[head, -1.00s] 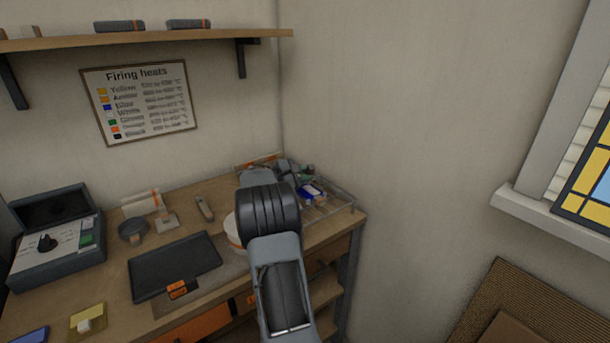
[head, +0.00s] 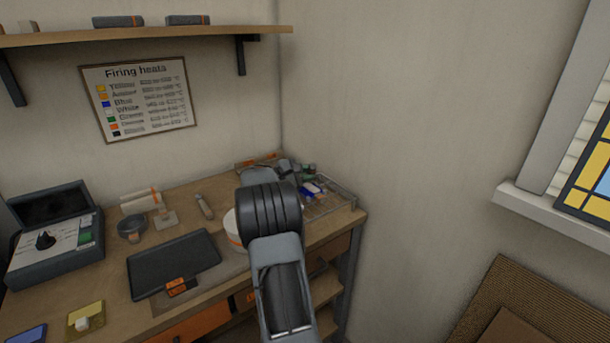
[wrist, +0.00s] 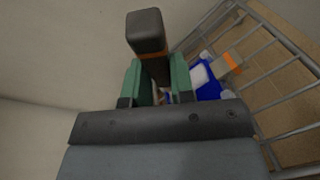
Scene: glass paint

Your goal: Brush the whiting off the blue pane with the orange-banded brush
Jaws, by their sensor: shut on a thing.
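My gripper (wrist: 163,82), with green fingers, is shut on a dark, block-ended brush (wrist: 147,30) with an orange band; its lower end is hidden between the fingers. In the head view my gripper (head: 304,170) is over the wire rack at the bench's right end, partly hidden by my arm. A blue pane (head: 306,193) is in the rack just beyond or below the fingers. In the wrist view the blue pane (wrist: 210,91) shows right of the fingers, with a pale patch over part of it. I cannot tell whether the brush touches it.
The wire rack (wrist: 275,45) has raised rails near my gripper, and the wall is close behind. A white round container (head: 234,228) stands left of my arm. A dark tray (head: 175,262), a yellow pane (head: 88,312) and another blue pane (head: 28,334) lie further left.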

